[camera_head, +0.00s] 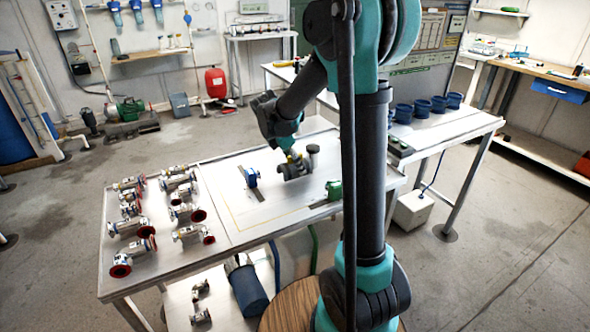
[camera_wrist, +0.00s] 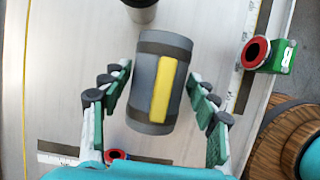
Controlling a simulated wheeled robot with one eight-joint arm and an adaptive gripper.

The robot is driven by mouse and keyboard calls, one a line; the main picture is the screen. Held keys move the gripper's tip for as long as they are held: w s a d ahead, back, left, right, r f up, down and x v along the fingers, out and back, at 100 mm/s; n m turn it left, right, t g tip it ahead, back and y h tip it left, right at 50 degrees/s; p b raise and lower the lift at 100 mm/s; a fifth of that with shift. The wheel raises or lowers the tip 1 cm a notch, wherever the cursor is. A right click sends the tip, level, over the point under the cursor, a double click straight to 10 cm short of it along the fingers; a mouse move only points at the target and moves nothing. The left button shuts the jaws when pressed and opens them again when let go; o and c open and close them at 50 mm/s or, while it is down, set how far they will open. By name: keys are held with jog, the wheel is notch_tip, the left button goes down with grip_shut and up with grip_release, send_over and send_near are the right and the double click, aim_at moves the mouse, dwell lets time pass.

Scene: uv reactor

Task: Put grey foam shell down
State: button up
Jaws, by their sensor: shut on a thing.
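The grey foam shell (camera_wrist: 145,90) is a grey cylinder with darker end bands and a yellow strip along it. In the head view my gripper (camera_head: 292,160) is over the right part of the metal table (camera_head: 262,222), with the grey shell (camera_head: 295,170) small and partly hidden there. Whether the shell touches the table I cannot tell.
A blue holder (camera_head: 251,177) stands left of my gripper and a green holder (camera_head: 334,190) to the right. A dark round piece (camera_wrist: 142,4) is just beyond the shell. Several metal fittings (camera_head: 185,212) crowd the table's left. The table's front middle is clear.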

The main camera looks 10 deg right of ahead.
jog(key=shift+f, duration=1.25)
jog(key=shift+f, duration=0.15)
jog(key=o, duration=1)
jog(key=shift+o, duration=0.2)
